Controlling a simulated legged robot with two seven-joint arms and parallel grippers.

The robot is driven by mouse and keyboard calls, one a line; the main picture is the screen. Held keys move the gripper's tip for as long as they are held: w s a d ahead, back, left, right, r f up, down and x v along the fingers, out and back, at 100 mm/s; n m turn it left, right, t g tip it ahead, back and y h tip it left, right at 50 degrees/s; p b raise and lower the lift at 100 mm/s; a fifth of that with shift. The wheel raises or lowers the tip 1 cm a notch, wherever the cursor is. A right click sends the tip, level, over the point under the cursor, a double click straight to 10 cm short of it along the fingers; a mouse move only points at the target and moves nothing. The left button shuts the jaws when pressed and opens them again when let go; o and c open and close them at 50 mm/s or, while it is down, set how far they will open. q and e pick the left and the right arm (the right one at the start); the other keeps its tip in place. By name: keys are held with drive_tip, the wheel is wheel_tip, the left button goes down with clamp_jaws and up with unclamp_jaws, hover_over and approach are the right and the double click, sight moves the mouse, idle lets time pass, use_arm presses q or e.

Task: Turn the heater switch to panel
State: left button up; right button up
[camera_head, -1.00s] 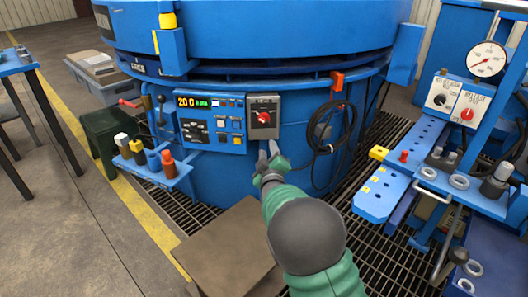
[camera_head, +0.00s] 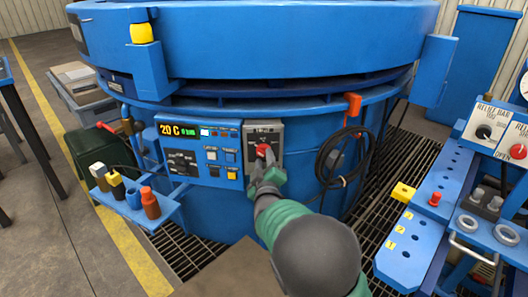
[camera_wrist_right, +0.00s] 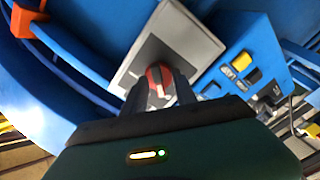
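The heater switch is a red knob (camera_head: 263,150) on a grey plate (camera_head: 276,132) on the front of the blue furnace. In the right wrist view the knob (camera_wrist_right: 158,80) sits between the two dark fingers, on a light grey plate (camera_wrist_right: 180,35) that looks tilted there. My right gripper (camera_head: 264,165) is open at the knob, with a finger on either side. I cannot tell whether the fingers touch it. The gripper hides the lower part of the plate, and the plate's lettering is too small to read. My left gripper is not in view.
A blue control panel (camera_head: 198,170) with a lit display adjoins the switch on the left. A black cable coil (camera_head: 345,155) hangs from an orange hook to the right. A small shelf with bottles (camera_head: 160,214) juts out at lower left. A blue bench (camera_head: 415,245) stands at right.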

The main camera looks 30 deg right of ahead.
drive_tip(key=shift+w+d, duration=0.15)
drive_tip(key=shift+a+r, duration=0.2)
drive_tip(key=shift+a, duration=0.05)
drive_tip(key=shift+c, duration=1.4)
drive_tip(key=shift+d, duration=0.1)
clamp_jaws()
drive_tip(key=shift+f, duration=0.1)
